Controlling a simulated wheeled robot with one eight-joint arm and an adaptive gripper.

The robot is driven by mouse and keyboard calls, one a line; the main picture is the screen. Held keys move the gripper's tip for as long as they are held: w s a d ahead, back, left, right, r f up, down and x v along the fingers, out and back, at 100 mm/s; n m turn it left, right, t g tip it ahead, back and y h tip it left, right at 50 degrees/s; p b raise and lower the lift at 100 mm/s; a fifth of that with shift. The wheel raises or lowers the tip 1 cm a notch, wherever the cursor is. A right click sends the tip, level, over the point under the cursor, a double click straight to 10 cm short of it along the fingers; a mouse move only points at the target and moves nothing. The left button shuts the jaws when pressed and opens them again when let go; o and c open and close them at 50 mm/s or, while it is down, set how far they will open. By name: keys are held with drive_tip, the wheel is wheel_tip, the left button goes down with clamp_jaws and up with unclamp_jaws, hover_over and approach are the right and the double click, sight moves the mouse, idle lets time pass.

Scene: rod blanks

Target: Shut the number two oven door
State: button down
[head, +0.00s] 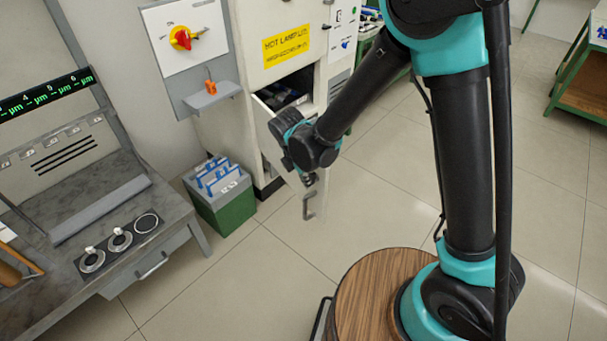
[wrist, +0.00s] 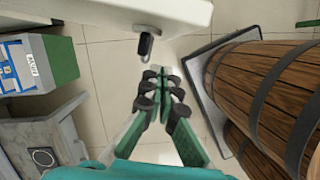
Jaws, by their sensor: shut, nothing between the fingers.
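The oven door (head: 319,203) is a pale panel standing open from the white cabinet, below the yellow sign. No number is readable on it. Its dark bent handle (head: 309,203) points down at the free end. In the wrist view the door's pale edge (wrist: 125,10) crosses the top, with the handle (wrist: 145,44) below it. My gripper (wrist: 164,74) is shut and empty, its green-padded fingers just short of the handle in that picture. I cannot tell whether it touches the door. In the head view my wrist hides part of the door, and the fingers do not show clearly.
The white cabinet (head: 255,35) has an open compartment (head: 290,90) with dark items inside. A green bin (head: 222,205) with blue-and-white contents stands left of the door. A grey workbench (head: 100,230) is at left. The tiled floor (head: 290,240) before the door is clear.

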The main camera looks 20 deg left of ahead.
sight(317, 177)
drive_tip(key=shift+w+d+r, duration=0.15)
drive_tip(key=shift+w+d, duration=1)
drive_tip(key=shift+w, duration=0.2)
